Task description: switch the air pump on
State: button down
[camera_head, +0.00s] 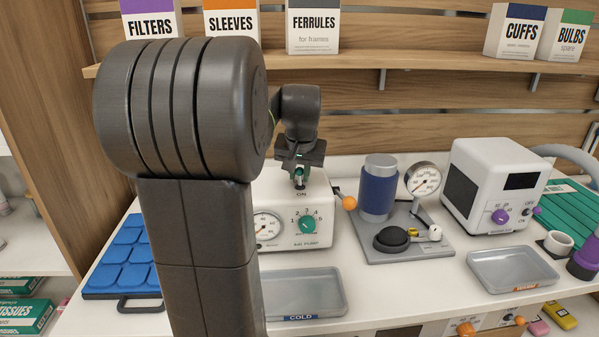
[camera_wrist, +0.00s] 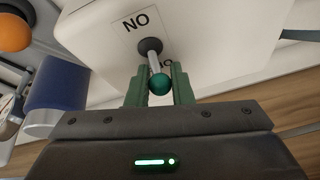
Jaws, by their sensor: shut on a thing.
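The air pump (camera_head: 315,238) is a white box on the table in the head view, with a gauge and a green dial on its front. A metal lever with a green ball tip (camera_wrist: 159,84) rises from a dark collar on its top. An ON label lies on one side of the collar; in the wrist view it appears upside down, and the lever leans away from it, over a second, mostly covered label. My gripper (camera_head: 299,172) is above the pump, its green fingers (camera_wrist: 159,88) shut on the lever's ball tip. My arm hides the pump's left part.
Right of the pump stand a blue cylinder (camera_head: 379,188) with a gauge (camera_head: 423,180) and a white box (camera_head: 491,183) with a purple knob. An orange ball (camera_head: 349,203) is beside the pump. A grey COLD tray (camera_head: 325,312) is in front. Labelled boxes stand on the shelf (camera_head: 430,63) behind.

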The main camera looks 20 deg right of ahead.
aim_at(300, 176)
jog(key=shift+f+b, duration=0.1)
jog(key=shift+b, duration=0.2)
jog(key=b, duration=0.1)
jog(key=t+b, duration=0.1)
jog(key=b, duration=0.1)
jog(key=shift+s+f+t+h, duration=0.1)
jog(key=shift+s+t+h, duration=0.2)
jog(key=t+b, duration=0.1)
jog(key=b, duration=0.2)
jog(key=s+t+b, duration=0.1)
jog(key=t+b, duration=0.1)
jog(key=b, duration=0.1)
jog(key=t+h+b, duration=0.1)
jog(key=b, duration=0.3)
jog(key=shift+s+a+f+t, duration=0.1)
jog(key=shift+s+a+t, duration=0.15)
jog(key=shift+s+t, duration=0.05)
jog(key=t+b, duration=0.1)
jog(key=b, duration=0.2)
jog(key=t+b, duration=0.1)
jog(key=b, duration=0.2)
jog(key=shift+s+a+t+h+b, duration=0.1)
jog(key=shift+s+t+h+b, duration=0.2)
jog(key=shift+s+t+h, duration=0.1)
jog(key=shift+b, duration=0.3)
jog(key=shift+s+r+t+b, duration=0.1)
jog(key=shift+r+t+b, duration=0.2)
jog(key=shift+b, duration=0.15)
jog(key=c, duration=1.3)
grip_release()
